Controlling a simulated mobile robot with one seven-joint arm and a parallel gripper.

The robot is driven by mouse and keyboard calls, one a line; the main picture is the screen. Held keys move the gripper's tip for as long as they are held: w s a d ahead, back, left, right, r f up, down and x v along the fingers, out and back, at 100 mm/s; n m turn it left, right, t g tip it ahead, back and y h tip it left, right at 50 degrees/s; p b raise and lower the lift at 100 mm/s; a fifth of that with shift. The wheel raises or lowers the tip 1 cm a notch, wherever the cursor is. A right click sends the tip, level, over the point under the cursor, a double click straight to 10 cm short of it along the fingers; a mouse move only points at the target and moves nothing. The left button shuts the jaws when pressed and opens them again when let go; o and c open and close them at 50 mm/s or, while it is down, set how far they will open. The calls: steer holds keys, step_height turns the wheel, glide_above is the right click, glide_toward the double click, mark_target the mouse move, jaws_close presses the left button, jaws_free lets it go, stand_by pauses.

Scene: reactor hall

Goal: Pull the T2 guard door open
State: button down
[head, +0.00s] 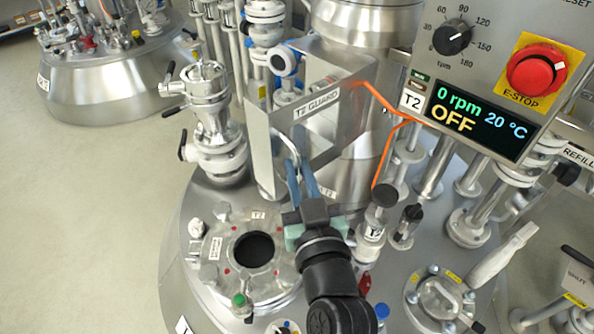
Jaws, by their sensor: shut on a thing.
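The T2 guard door (345,120) is a grey metal panel with a "T2 GUARD" label along its upper edge. It belongs to a sheet-metal guard around the central column of the vessel top. A pale curved handle (287,143) is on the door's left part, below the label. My gripper (299,172) reaches up from the lower middle, and its blue fingers are shut on the handle. The fingers hide the handle's lower part. I cannot tell how far the door is open.
An open round port (254,250) lies left of my gripper on the vessel lid. A control box with a display reading "0 rpm OFF" (468,112) and a red E-stop (536,72) stands at the right. Floor at left is clear.

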steer(key=shift+s+d, duration=0.25)
steer(key=shift+d, duration=0.55)
steer(key=shift+r, duration=0.1)
steer(key=c, duration=0.9)
jaws_free()
steer(key=shift+w, duration=0.1)
steer(key=shift+a, duration=0.1)
steer(key=b+v, duration=0.1)
steer(key=v, duration=1.2)
steer(key=shift+b, duration=0.35)
